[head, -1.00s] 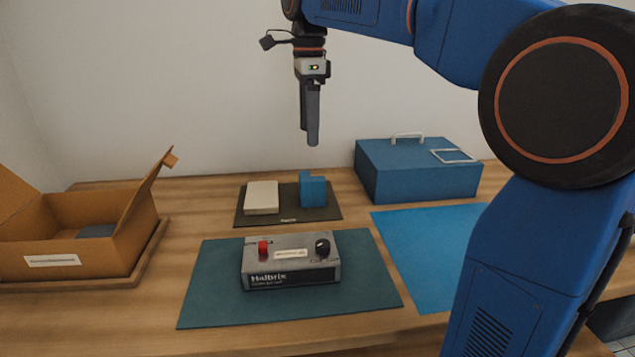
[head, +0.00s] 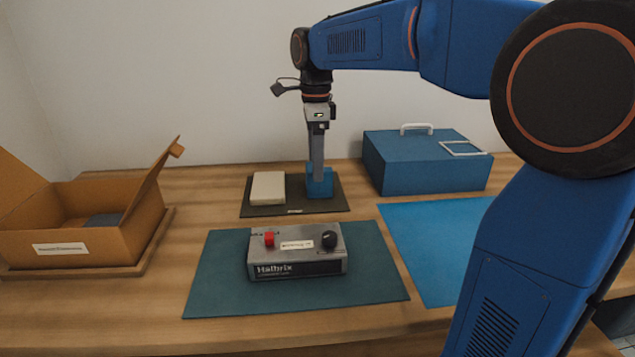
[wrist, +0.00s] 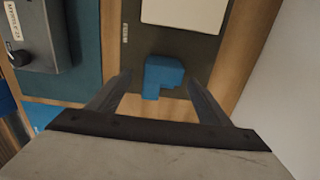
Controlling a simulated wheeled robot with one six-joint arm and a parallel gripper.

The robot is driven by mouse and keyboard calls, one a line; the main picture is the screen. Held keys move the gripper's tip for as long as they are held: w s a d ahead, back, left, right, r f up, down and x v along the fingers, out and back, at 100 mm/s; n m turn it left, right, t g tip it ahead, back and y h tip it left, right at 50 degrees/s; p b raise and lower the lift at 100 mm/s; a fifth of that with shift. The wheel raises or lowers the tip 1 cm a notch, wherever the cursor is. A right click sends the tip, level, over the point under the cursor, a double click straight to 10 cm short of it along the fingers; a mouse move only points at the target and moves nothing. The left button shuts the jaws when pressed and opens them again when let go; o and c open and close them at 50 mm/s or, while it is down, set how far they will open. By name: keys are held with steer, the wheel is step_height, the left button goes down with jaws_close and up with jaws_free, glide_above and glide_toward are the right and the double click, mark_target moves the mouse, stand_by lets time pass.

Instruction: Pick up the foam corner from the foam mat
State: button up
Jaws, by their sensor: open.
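The foam corner (head: 320,187) is a small blue L-shaped block on the right part of the dark foam mat (head: 268,209). In the wrist view the foam corner (wrist: 165,74) lies between and just beyond the spread fingers of my gripper (wrist: 160,85). In the head view my gripper (head: 317,178) points straight down in front of the foam corner and hides its middle. My gripper is open and holds nothing. I cannot tell whether a finger touches the foam corner.
A cream block (head: 268,187) lies beside the foam corner on the mat. A blue case (head: 425,172) with a handle stands to the right. A grey Halbrix box (head: 298,256) sits on a teal mat (head: 220,285) in front. An open cardboard box (head: 85,240) is at left.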

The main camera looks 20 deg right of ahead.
mark_target(324, 189)
steer(key=shift+w+d+f, duration=0.1)
steer(key=shift+d+f, duration=0.05)
steer(key=shift+f, duration=1.25)
steer(key=shift+w+d+f, duration=0.1)
steer(key=shift+f, duration=1.25)
steer(key=c, duration=1.1)
